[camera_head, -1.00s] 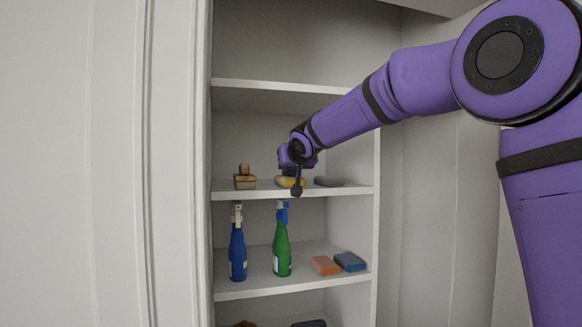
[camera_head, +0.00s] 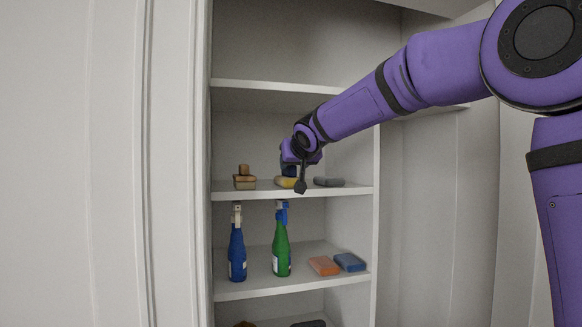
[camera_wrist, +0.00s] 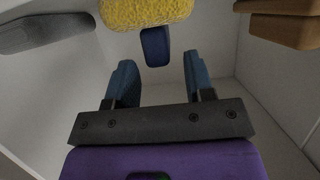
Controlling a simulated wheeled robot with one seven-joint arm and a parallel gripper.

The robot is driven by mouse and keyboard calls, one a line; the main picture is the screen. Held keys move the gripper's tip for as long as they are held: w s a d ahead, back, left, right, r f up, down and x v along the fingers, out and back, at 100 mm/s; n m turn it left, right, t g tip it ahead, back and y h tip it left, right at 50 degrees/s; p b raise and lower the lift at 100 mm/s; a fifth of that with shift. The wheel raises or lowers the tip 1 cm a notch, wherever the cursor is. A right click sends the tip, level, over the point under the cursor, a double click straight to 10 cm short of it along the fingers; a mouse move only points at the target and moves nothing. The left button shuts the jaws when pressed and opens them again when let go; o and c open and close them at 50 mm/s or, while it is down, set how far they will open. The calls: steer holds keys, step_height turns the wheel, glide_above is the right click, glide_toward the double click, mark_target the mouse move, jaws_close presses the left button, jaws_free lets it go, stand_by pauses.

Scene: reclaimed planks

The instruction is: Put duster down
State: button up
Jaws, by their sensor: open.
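The duster, a fuzzy yellow block (camera_head: 286,182) with a dark blue handle (camera_wrist: 155,46), rests on the middle shelf. In the wrist view its yellow part (camera_wrist: 147,12) is at the top edge, cut off by the frame. My gripper (camera_wrist: 157,65) is open, its two blue-grey fingers spread and empty. The handle shows beyond and between the fingertips, apart from them. In the head view my wrist partly covers the duster, and the fingers are hard to make out.
A brown brush (camera_head: 244,180) stands left of the duster and a grey block (camera_head: 328,182) lies to its right. The shelf below holds a blue bottle (camera_head: 237,255), a green bottle (camera_head: 281,250), an orange sponge (camera_head: 324,265) and a blue sponge (camera_head: 349,262). The shelf above looks empty.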

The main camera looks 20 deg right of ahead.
steer(key=v, duration=0.8)
steer(key=shift+s+r, duration=0.15)
steer(key=shift+s, duration=0.2)
steer(key=s+d+f+g, duration=0.2)
steer(key=s+f, duration=0.5)
steer(key=s, duration=0.5)
steer(key=s+d+f+g, duration=0.2)
steer(key=s+f, duration=0.6)
steer(key=s, duration=0.4)
steer(key=s+d+f+g, duration=0.3)
steer(key=s+f, duration=0.5)
steer(key=s, duration=0.5)
steer(key=shift+g, duration=0.7)
steer(key=shift+o, duration=0.4)
steer(key=shift+d, duration=0.1)
